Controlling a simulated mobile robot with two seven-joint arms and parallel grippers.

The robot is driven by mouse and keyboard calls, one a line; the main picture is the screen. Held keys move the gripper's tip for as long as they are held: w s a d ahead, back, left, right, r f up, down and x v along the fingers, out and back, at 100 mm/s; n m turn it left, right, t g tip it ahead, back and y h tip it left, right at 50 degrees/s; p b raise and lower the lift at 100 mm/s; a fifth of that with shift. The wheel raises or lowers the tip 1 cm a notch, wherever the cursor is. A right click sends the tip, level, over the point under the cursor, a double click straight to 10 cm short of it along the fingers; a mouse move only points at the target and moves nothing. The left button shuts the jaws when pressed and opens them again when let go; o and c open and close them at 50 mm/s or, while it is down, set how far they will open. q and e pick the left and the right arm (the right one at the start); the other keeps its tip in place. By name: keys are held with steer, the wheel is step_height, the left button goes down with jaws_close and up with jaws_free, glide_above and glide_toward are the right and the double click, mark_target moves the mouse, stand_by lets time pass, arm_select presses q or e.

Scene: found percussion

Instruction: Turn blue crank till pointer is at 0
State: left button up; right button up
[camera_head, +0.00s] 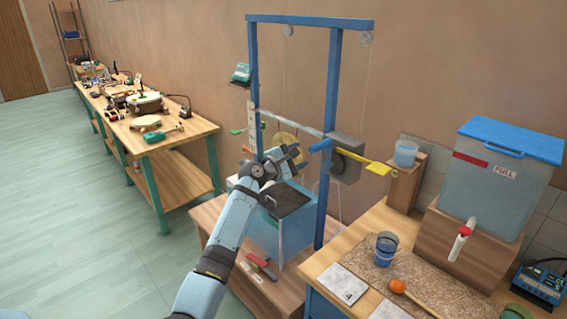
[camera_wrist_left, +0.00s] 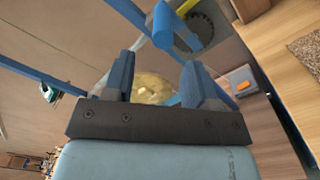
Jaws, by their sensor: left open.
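The blue crank handle (camera_head: 320,146) sticks out from a grey box (camera_head: 346,160) on the blue frame. In the left wrist view the blue handle (camera_wrist_left: 163,27) is beyond the fingertips, toward the top. A dark round dial or gear (camera_wrist_left: 200,27) shows on the box behind it. A yellow bar (camera_head: 372,165) extends right from the box; I cannot tell if it is the pointer, and no numbers are readable. My left gripper (camera_head: 296,160) is open and empty, just left of and below the handle, apart from it. The right gripper is not in view.
A blue post (camera_head: 329,95) of the frame stands close to the handle. A brass disc (camera_head: 286,142) hangs behind my gripper. A pale blue tank (camera_head: 265,228) is below. A water container (camera_head: 494,180), blue cup (camera_head: 385,248) and orange-headed mallet (camera_head: 399,286) are at right.

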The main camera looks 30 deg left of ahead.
arm_select(q)
steer(key=v, duration=0.6)
stand_by(0.3)
steer(key=s+d+f+m+g+y, duration=0.1)
steer(key=s+d+f+m+g, duration=0.15)
steer(key=s+f+m, duration=0.55)
steer(key=s+d+f+m+g+y, duration=0.15)
steer(key=s+d+f, duration=0.35)
steer(key=f, duration=0.7)
steer(key=s+d+f+m, duration=0.3)
steer(key=s+m, duration=0.1)
steer(key=s, duration=0.5)
steer(key=s+d+f+m+g+p, duration=0.1)
steer(key=s+f+m, duration=0.3)
steer(key=s, duration=0.6)
steer(key=s+d+f+m+g, duration=0.1)
steer(key=s+d+f+m, duration=0.3)
steer(key=s, duration=0.6)
steer(key=shift+d+m, duration=0.4)
steer(key=shift+m, duration=0.75)
steer(key=shift+y, duration=0.25)
